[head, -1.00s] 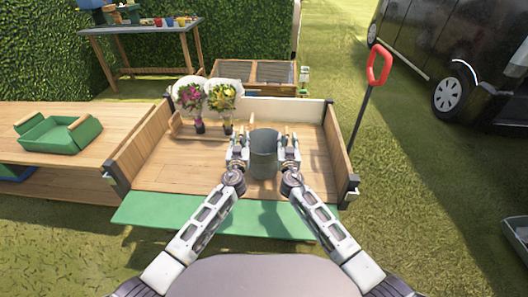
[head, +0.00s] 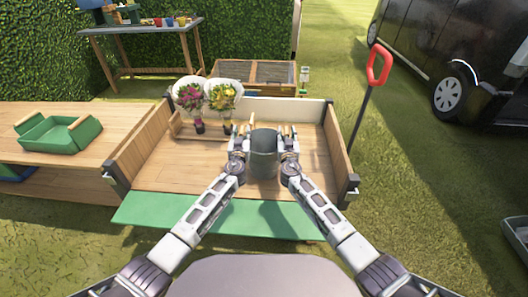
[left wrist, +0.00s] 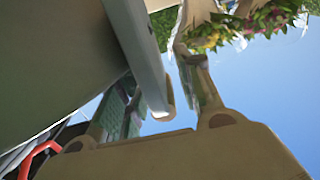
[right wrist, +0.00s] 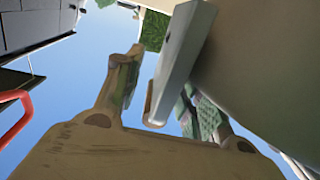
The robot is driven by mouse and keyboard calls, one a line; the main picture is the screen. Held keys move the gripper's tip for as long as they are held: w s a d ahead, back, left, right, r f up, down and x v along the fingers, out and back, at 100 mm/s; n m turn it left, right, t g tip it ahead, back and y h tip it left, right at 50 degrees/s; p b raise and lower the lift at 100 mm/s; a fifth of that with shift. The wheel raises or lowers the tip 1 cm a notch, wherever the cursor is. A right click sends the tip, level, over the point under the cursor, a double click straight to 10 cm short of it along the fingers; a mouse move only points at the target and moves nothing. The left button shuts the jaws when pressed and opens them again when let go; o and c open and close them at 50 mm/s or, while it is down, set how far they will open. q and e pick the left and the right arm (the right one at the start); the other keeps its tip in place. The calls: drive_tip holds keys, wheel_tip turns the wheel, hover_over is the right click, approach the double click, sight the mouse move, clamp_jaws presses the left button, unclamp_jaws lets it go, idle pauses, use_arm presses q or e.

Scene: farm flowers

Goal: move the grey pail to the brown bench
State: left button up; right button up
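The grey pail (head: 264,153) stands upright on the wooden bed of a low-sided cart (head: 165,178). My left gripper (head: 239,134) is at its left side and my right gripper (head: 289,134) at its right side. In the left wrist view the fingers (left wrist: 165,100) are apart, with a grey bar-like part of the pail (left wrist: 145,60) between them. The right wrist view shows the same, with fingers (right wrist: 160,100) spread around a grey bar (right wrist: 180,60). Both grippers look open; contact is unclear. The brown bench (head: 60,112) is at the left, beside the cart.
A green tray (head: 58,134) with wooden handles sits on the bench. Two potted flowers (head: 210,100) stand behind the pail to the left. The cart has raised sides and a green front flap (head: 215,217). A red-handled tool (head: 378,67) stands at right, near a black van (head: 450,50).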

sight(287, 129)
use_arm(q)
clamp_jaws()
use_arm(e)
clamp_jaws()
use_arm(q)
drive_tip(key=shift+r, duration=0.3)
use_arm(e)
drive_tip(key=shift+r, duration=0.25)
